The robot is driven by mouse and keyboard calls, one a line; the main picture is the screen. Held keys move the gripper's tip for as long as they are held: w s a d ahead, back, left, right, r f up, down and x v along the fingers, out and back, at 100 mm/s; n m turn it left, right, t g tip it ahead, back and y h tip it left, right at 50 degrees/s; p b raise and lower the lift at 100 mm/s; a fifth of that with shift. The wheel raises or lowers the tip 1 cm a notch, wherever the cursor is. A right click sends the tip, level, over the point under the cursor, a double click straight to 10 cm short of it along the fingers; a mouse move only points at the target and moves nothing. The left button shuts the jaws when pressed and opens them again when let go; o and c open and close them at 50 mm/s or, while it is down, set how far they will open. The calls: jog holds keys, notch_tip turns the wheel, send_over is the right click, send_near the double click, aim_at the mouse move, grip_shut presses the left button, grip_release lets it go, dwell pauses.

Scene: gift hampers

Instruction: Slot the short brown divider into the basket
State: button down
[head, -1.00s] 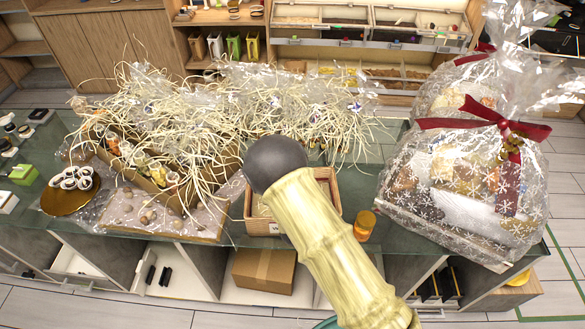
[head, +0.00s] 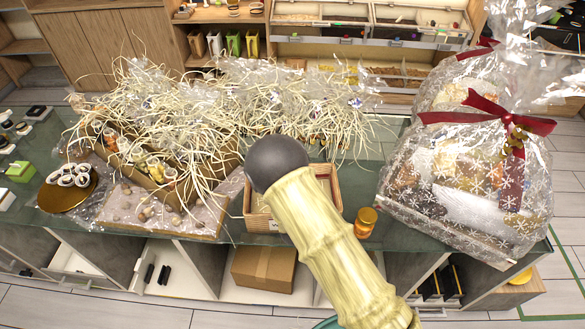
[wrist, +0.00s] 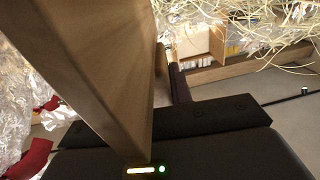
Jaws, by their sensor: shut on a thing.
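The short brown divider (wrist: 100,70) is a flat wood-coloured board, large and close in the wrist view, running from the upper left to the bottom centre. My gripper (wrist: 178,85) is shut on it; one dark finger shows beside the board, and the board hides the rest. The gripper and divider cannot be made out in the head view, so their height over the basket is unclear.
A small orange jar (head: 366,222) stands close to the basket's right. A large wrapped hamper (head: 465,180) with a red bow fills the counter's right. Straw-filled hampers (head: 160,140) crowd the left and back. A gold round tray (head: 66,194) lies at far left.

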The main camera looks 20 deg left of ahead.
jog(key=shift+f, duration=0.15)
jog(key=c, duration=1.2)
grip_release()
jog(key=shift+o, duration=0.2)
jog(key=shift+s, duration=0.15)
jog(key=b+v, duration=0.3)
jog(key=v, duration=1.4)
jog(key=shift+d+b, duration=0.15)
jog(key=shift+b, duration=0.25)
